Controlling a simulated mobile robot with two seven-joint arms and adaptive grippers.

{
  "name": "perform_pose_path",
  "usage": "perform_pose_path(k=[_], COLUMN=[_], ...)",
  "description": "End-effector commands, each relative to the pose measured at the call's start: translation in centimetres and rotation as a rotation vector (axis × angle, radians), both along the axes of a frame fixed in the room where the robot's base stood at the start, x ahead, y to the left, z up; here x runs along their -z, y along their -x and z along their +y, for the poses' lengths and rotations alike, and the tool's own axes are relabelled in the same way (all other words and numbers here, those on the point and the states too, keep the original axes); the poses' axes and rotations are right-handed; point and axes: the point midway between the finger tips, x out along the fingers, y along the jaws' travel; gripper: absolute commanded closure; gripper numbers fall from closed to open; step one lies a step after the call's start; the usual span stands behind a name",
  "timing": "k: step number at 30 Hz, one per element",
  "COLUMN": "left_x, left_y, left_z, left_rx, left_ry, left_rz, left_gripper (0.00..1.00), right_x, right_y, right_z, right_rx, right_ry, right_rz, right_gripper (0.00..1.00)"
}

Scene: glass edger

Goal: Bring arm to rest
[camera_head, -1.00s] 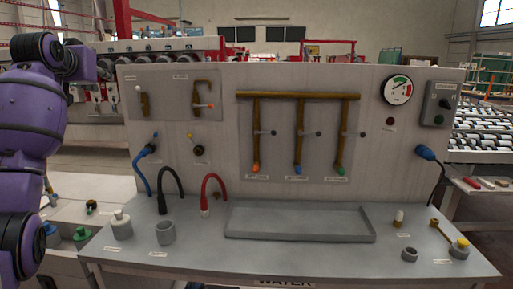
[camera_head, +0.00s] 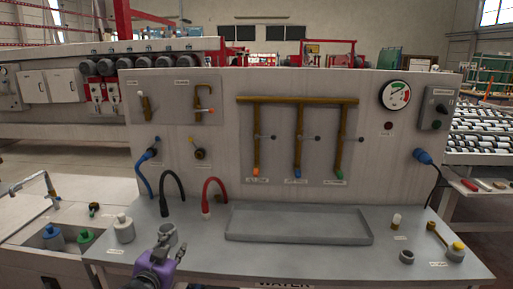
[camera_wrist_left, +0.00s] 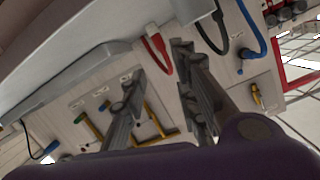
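My right gripper is in neither view.
The grey bench (camera_head: 295,263) carries a shallow tray (camera_head: 300,228), a white bottle (camera_head: 124,230), and small fittings at right. An upright panel (camera_head: 380,150) holds brass pipes, a gauge (camera_head: 396,94) and hoses. A sink counter (camera_head: 30,228) stands at left.

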Motion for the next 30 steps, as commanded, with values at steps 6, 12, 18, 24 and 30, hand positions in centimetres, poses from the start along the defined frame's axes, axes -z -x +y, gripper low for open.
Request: perform_pose_path(k=[6, 12, 18, 24, 30], left_x=[11.0, 18.3, 23.4, 25.8, 26.2], left_y=[13.1, 26.5, 38.9, 45.5, 46.7], left_z=[-2.8, -4.6, -5.4, -4.9, -4.7], left_rx=[0.007, -0.039, -0.121, -0.175, -0.182], left_ry=[0.07, 0.147, 0.212, 0.228, 0.226], left_rz=[0.136, 0.292, 0.474, 0.576, 0.595], left_gripper=[0.72, 0.72, 0.72, 0.72, 0.72], right_x=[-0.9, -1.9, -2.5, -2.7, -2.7], right_y=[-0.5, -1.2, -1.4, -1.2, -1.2], right_z=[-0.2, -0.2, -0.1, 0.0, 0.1], right_rx=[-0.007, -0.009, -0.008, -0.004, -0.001], right_ry=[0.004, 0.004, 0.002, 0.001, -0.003], right_rz=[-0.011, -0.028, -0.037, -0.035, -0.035], right_gripper=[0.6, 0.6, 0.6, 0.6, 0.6])
